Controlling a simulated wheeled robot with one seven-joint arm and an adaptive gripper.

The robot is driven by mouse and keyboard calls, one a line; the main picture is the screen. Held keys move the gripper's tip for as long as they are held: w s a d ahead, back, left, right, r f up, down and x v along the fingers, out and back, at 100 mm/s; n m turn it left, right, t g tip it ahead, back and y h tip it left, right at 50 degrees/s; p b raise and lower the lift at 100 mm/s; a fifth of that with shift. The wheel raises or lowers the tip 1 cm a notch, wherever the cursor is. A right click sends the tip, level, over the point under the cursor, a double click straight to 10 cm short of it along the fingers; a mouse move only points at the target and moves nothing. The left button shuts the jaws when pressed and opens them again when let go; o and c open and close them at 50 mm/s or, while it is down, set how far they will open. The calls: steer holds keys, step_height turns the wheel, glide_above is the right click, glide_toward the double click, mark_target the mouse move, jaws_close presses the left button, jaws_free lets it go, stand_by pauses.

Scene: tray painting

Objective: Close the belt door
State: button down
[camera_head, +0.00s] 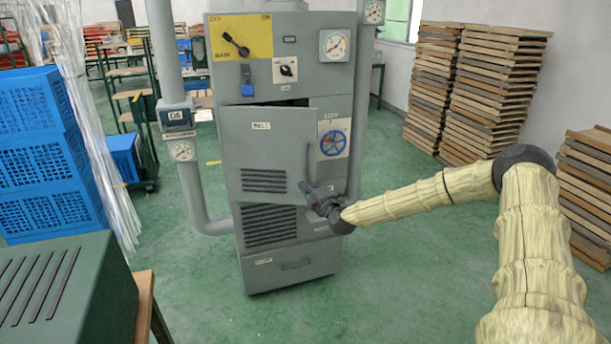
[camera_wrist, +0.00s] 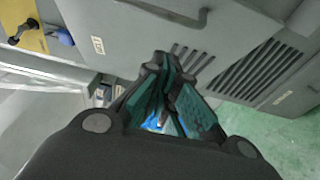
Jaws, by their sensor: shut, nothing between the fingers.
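The belt door (camera_head: 240,150) is a grey panel with a "BELT" label and slots, on the front of the grey cabinet (camera_head: 300,220). It stands ajar, with a dark gap along its top edge. Its upright handle (camera_head: 311,165) is on the right side. My gripper (camera_head: 307,188) is at the door's lower right, just below the handle. In the wrist view my gripper (camera_wrist: 158,62) is shut and empty, its tips close to the door (camera_wrist: 125,45) beside the slots. The handle (camera_wrist: 180,14) lies beyond the tips. I cannot tell whether the tips touch the door.
A blue valve wheel (camera_head: 333,143) is on the cabinet right of the door. Grey pipes (camera_head: 178,110) flank the cabinet. Blue crates (camera_head: 45,150) stand at the left, and stacked wooden trays (camera_head: 490,90) at the right. Green floor (camera_head: 400,290) is clear in front.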

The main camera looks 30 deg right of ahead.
steer(key=w+d+p, duration=0.1)
steer(key=w+d, duration=0.2)
steer(key=w, duration=0.4)
steer(key=shift+d, duration=0.15)
steer(key=shift+w+d, duration=0.1)
steer(key=shift+w, duration=0.05)
stand_by(0.4)
